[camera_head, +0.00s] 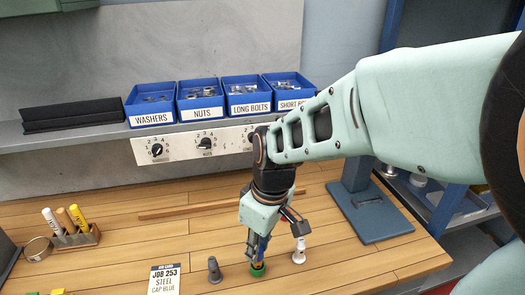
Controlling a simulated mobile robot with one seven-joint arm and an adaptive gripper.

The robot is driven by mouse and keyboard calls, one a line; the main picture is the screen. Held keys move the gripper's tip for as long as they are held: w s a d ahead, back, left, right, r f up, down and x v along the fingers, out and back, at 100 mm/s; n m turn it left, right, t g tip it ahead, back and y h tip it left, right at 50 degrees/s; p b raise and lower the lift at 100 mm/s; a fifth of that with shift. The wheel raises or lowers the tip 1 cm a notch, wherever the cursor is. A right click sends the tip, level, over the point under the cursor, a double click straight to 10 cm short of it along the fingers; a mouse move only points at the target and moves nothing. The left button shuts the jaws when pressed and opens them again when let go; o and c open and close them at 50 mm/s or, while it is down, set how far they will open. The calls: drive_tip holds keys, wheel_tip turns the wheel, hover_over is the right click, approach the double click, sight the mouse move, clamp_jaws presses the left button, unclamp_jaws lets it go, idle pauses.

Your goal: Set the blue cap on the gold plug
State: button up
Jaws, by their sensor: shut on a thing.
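My gripper (257,258) points down over the wooden bench and is shut on a narrow blue piece, the blue cap (263,244), mostly hidden by the fingers. Just below it a small patch of gold, the gold plug (259,262), shows above a green round base (258,271) on the bench. The fingers hide much of the plug, and I cannot tell whether the cap touches it. A dark grey plug (214,270) stands to the left, and a white plug (299,251) stands to the right, both upright.
A wooden marker holder (75,240) and a round tin (37,250) are farther left. A blue-grey stand (370,225) is at right. Blue bins (151,105) line the shelf behind.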

idle(0.4)
drive_tip(key=o, duration=0.8)
drive_tip(key=shift+o, duration=0.8)
drive_tip(key=o, duration=0.4)
drive_tip(key=shift+c, duration=0.2)
drive_tip(key=shift+r+p, duration=2.6)
drive_tip(key=shift+r, duration=1)
